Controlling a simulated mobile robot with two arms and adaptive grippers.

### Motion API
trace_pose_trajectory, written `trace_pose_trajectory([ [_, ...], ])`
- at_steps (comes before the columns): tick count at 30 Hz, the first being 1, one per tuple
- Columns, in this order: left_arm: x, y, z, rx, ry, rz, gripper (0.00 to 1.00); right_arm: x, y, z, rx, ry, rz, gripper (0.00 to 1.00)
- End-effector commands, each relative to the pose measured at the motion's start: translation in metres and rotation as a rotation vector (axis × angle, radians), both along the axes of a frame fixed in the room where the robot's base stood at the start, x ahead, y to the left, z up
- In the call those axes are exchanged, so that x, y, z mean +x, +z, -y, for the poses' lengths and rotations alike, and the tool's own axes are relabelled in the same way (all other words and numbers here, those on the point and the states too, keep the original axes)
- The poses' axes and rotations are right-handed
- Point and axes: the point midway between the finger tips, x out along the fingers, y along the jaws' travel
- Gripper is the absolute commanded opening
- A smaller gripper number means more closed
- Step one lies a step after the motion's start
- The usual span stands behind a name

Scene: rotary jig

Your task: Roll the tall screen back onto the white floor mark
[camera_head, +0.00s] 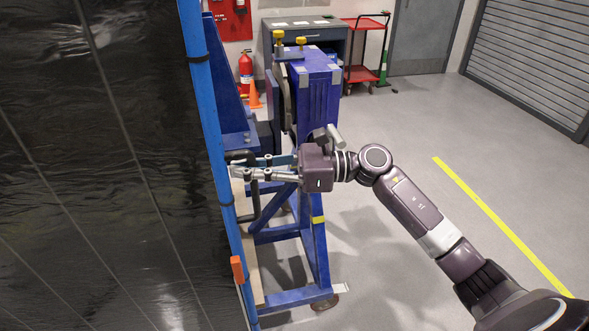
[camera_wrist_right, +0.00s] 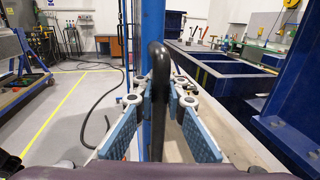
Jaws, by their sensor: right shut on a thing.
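The tall screen (camera_head: 110,170) is a black sheet panel with a blue tube frame, filling the left of the head view. A black handle (camera_head: 252,207) stands out from its blue edge post. My right gripper (camera_head: 243,168) reaches in from the right at that post. In the right wrist view the two blue-padded fingers (camera_wrist_right: 158,110) are shut on the black handle (camera_wrist_right: 159,80), with the blue post (camera_wrist_right: 151,40) just behind it. A small white patch (camera_head: 341,288) shows on the floor by the blue stand's foot; I cannot tell if it is the mark. My left gripper is out of view.
A blue jig stand (camera_head: 318,95) stands close behind my right gripper. A fire extinguisher (camera_head: 246,72), an orange cone (camera_head: 254,95) and a red cart (camera_head: 364,60) are at the back. The grey floor on the right, with a yellow line (camera_head: 495,220), is clear.

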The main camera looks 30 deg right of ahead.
Motion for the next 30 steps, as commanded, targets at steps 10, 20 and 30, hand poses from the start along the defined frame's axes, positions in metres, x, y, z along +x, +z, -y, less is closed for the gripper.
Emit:
trace_pose_trajectory([
  [10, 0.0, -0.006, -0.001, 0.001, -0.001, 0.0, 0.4, 0.025, 0.005, -0.13, 0.003, 0.02, 0.003, 0.0],
  [20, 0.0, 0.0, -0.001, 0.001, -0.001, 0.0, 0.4, 0.049, 0.005, -0.23, 0.001, 0.017, 0.0, 0.0],
  [30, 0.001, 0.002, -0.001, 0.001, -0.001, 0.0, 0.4, 0.063, 0.002, -0.284, -0.001, 0.015, -0.003, 0.0],
])
